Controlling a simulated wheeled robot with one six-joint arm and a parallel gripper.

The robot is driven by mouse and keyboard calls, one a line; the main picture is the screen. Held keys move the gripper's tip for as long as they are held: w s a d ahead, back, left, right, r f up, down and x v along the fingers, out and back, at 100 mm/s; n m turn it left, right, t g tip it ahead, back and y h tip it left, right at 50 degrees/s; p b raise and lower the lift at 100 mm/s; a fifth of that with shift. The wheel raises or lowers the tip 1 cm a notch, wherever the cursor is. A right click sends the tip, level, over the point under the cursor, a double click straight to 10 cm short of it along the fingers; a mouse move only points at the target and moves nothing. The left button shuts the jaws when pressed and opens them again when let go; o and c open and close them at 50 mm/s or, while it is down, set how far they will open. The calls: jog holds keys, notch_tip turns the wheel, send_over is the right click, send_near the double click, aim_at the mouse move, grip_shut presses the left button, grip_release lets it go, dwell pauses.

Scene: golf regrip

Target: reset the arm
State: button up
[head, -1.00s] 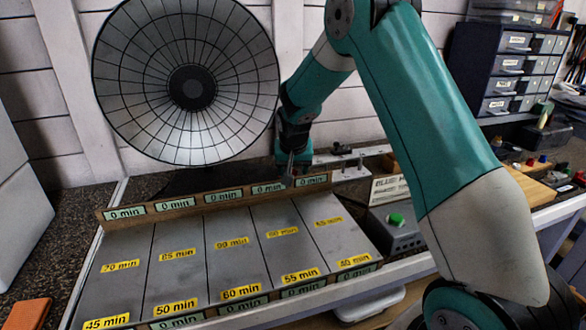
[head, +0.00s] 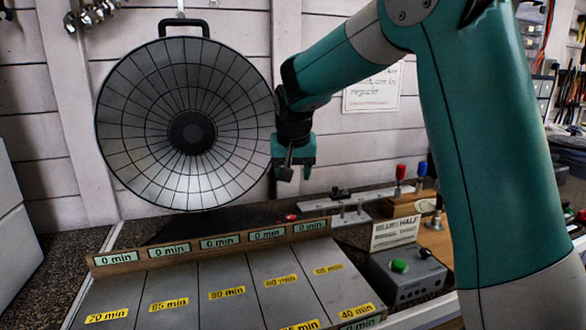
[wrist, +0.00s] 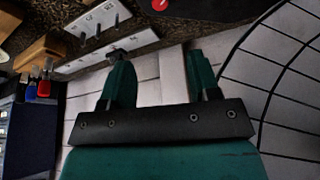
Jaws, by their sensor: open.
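My gripper (head: 295,172) hangs in the air in the head view, in front of the lower right rim of a large round dish (head: 140,130). It is above the back edge of the grey sloped board. In the wrist view my gripper (wrist: 160,72) shows two green fingers spread apart, with nothing between them but the white wall and a pale strip behind. My green and grey arm fills the right side of the head view and hides part of the wall and bench there.
The board (head: 215,295) carries yellow minute labels, with several "0 min" tags along its back rail. A grey box with a green button (head: 399,266) stands right of it.

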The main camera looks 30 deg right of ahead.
jog(key=shift+v, duration=0.9)
jog(key=shift+f, duration=0.1)
jog(key=s+a+f+n+g+y, duration=0.2)
jog(key=s+a+n, duration=0.4)
jog(key=s+a, duration=0.5)
jog(key=s+a+f+n+g+y, duration=0.2)
jog(key=s+a+n+y, duration=0.2)
jog(key=s, duration=1.5)
jog(key=a+n, duration=0.3)
jog(key=a, duration=0.4)
jog(key=shift+a+y, duration=0.2)
jog(key=shift+y, duration=0.1)
jog(key=shift+f, duration=0.1)
